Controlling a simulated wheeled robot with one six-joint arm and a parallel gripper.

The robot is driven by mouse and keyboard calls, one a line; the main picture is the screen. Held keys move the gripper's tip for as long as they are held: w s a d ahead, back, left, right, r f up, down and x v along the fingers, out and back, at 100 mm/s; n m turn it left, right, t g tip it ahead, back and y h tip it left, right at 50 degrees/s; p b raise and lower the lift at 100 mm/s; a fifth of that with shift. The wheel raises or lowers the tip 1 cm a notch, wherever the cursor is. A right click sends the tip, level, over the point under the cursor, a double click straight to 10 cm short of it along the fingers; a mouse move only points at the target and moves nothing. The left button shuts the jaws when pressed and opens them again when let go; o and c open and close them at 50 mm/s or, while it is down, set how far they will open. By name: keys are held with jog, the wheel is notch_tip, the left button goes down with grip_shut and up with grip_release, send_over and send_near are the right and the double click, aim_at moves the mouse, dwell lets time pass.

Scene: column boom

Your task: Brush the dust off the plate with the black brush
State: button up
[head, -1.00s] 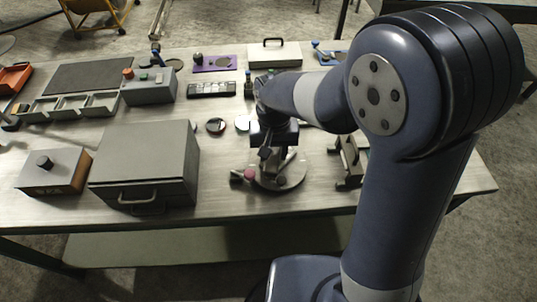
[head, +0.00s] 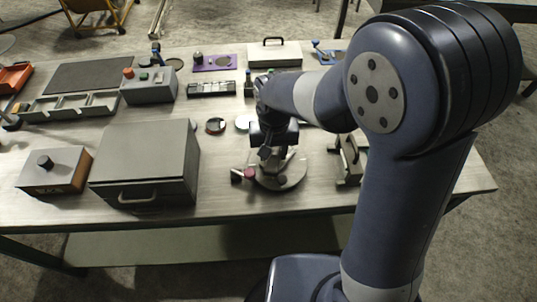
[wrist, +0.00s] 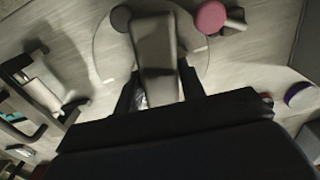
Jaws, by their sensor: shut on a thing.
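The round plate (head: 292,180) is a grey disc near the table's front edge, below my gripper (head: 274,154). In the wrist view its thin rim (wrist: 98,50) curves around the held thing. My gripper (wrist: 160,92) is shut on a broad grey-brown piece (wrist: 155,45), apparently the brush, though it does not look clearly black. The brush extends over the plate; whether its far end touches the plate is hard to tell. A dark round knob (wrist: 120,18) and a pink knob (wrist: 210,17) sit at the plate's edge. Dust cannot be made out.
A large grey box with a handle (head: 145,165) stands left of the plate. A dark bracket-like fixture (head: 350,160) stands close on the right. Small round discs (head: 215,126) lie behind. Some bare tabletop (head: 222,205) shows at the front left of the plate.

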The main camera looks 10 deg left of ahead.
aim_at(275, 151)
jog(key=shift+s+a, duration=0.25)
jog(key=shift+s, duration=0.35)
jog(key=shift+s+a, duration=0.25)
jog(key=shift+s, duration=0.35)
grip_shut()
grip_release()
jog(key=shift+w+d+f, duration=0.1)
jog(key=shift+w+d, duration=0.25)
jog(key=shift+w, duration=0.25)
jog(key=shift+w+d, duration=0.3)
jog(key=shift+w, duration=0.3)
jog(key=shift+s+a, duration=0.35)
jog(key=shift+s, duration=0.25)
jog(key=shift+s+a, duration=0.35)
jog(key=shift+s, duration=0.25)
grip_shut()
jog(key=shift+w+d, duration=0.35)
jog(key=shift+w, duration=0.3)
jog(key=shift+w+d, duration=0.35)
jog(key=shift+w, duration=0.25)
notch_tip(275, 151, up, 6)
jog(key=p, duration=0.5)
